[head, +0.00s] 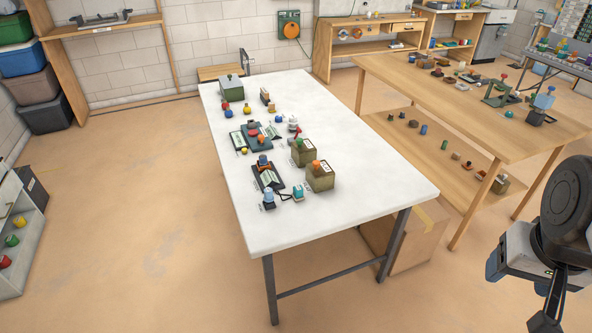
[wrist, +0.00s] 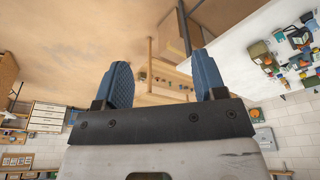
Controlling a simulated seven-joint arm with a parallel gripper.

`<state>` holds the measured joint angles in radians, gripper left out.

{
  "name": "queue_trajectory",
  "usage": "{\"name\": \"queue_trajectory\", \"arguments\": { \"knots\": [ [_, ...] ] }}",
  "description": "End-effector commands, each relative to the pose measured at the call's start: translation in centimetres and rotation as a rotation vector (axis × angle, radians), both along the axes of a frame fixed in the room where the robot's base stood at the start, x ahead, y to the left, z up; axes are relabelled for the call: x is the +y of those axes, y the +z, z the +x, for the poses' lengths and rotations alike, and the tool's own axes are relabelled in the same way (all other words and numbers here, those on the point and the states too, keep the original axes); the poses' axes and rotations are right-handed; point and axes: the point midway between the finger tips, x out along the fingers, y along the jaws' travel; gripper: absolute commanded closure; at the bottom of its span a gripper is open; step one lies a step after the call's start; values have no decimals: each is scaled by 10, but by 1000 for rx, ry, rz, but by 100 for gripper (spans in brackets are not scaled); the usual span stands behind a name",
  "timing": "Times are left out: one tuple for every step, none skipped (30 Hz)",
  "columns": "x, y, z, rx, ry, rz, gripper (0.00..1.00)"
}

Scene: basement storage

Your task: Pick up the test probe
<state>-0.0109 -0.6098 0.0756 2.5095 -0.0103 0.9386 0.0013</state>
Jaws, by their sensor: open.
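I cannot surely pick out the test probe; the items on the white table (head: 365,182) are too small to tell apart by name. A dark, cable-like piece (head: 285,197) lies near the table's front, between a blue-topped item (head: 268,199) and a teal item (head: 298,193); I cannot tell what it is. My gripper (wrist: 162,65) is open and empty in the wrist view, its two blue fingers well apart. In the head view it is at the lower right, away from the white table. The table's items show at the wrist view's upper right.
Two olive boxes (head: 320,177) with coloured tops stand near the table's right side; a green box (head: 230,88) stands at its far end. The table's front right is bare. A wooden table (head: 440,105) with a lower shelf stands to the right. A cardboard box (head: 415,240) is on the floor.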

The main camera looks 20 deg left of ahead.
Motion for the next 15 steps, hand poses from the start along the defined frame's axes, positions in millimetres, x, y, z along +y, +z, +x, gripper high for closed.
{"name": "queue_trajectory", "arguments": {
  "knots": [
    [3,1,7,5,17,-2,36],
    [5,1,12,8,28,-3,36],
    [8,3,18,10,44,-4,36],
    [11,4,24,12,57,-5,36],
    [14,4,30,17,72,-7,36],
    [18,6,38,19,93,-10,36],
    [22,7,44,22,109,-11,36],
    [26,7,51,25,125,-13,36],
    [31,9,60,27,147,-15,36],
    [35,9,67,31,165,-17,36],
    [39,9,74,33,182,-18,36],
    [45,9,83,38,204,-21,36],
    [50,9,89,41,222,-22,36],
    [55,10,96,42,240,-25,36],
    [61,9,105,46,262,-26,36]
  ]
}}
